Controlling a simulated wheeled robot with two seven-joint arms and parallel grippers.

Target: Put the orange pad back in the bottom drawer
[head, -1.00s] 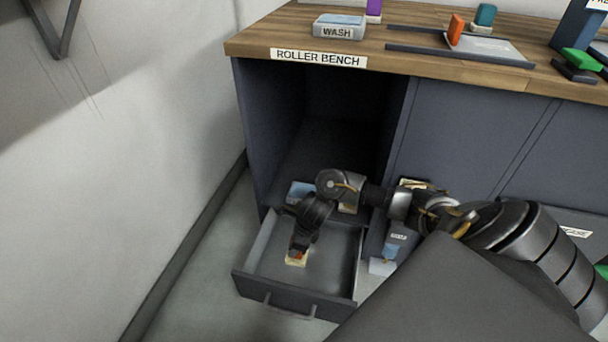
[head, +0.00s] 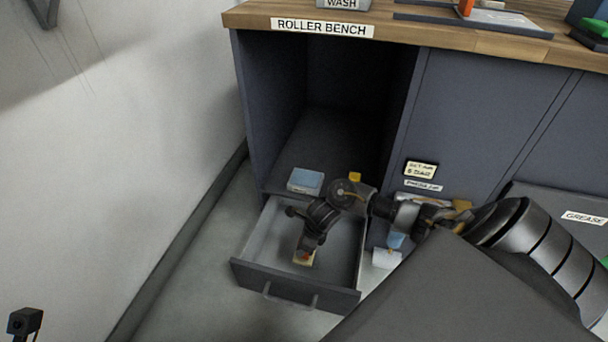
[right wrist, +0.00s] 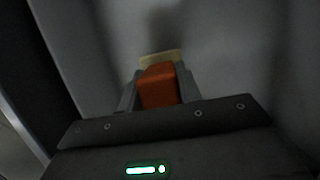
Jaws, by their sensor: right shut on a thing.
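The bottom drawer (head: 258,270) is pulled out at the foot of the bench's left bay. My right gripper (head: 305,250) reaches down into it and is shut on the orange pad. In the right wrist view the orange pad (right wrist: 158,88) sits between both fingers of the right gripper (right wrist: 158,95). A pale yellow patch (right wrist: 160,56) shows just beyond the pad; in the head view it lies low in the drawer. Whether the pad touches the drawer floor, I cannot tell. My left gripper is not in view.
A blue block (head: 306,181) lies in the bay behind the drawer. The drawer handle (head: 288,302) faces front. The roller bench top (head: 420,38) is above. The wall (head: 120,150) stands close on the left. A small black thing (head: 25,322) shows at bottom left.

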